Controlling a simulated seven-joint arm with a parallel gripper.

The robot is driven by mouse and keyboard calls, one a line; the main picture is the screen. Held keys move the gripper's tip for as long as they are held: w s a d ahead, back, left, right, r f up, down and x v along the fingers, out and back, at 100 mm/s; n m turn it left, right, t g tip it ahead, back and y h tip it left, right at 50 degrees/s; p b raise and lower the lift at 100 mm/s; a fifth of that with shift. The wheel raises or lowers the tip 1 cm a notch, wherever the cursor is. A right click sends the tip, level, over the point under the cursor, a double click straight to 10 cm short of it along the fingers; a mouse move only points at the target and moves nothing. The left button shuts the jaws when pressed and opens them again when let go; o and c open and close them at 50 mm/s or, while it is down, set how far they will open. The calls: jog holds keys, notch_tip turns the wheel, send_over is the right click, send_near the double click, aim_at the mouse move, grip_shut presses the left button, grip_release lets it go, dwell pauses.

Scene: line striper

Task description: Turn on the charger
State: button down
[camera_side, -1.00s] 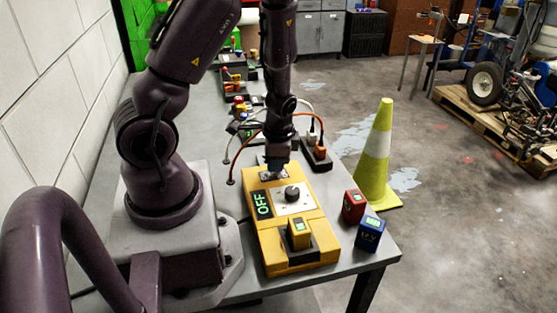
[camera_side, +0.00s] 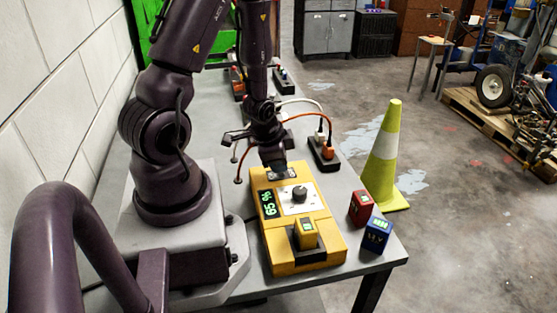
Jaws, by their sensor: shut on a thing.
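The yellow charger (camera_side: 265,239) lies on the grey table. Its display (camera_side: 268,204) is lit green and appears to read 65 %. A dark knob (camera_side: 299,193) stands on a pale panel in its middle. A yellow battery (camera_side: 305,234) sits upright in the dark slot at its near end. My gripper (camera_side: 279,168) points down at the small metal switch plate (camera_side: 291,174) at the charger's far end. Its fingers are closed on what seems to be the switch there, which they mostly hide.
A red battery (camera_side: 360,207) and a blue battery (camera_side: 377,236) stand right of the charger near the table edge. A black power strip (camera_side: 324,155) with plugs and cables lies behind it. A yellow-green cone (camera_side: 385,160) stands on the floor to the right.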

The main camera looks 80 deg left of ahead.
jog(key=c, duration=1.1)
grip_release()
jog(key=shift+o, duration=0.2)
jog(key=shift+w+g, duration=0.2)
jog(key=shift+g, duration=0.1)
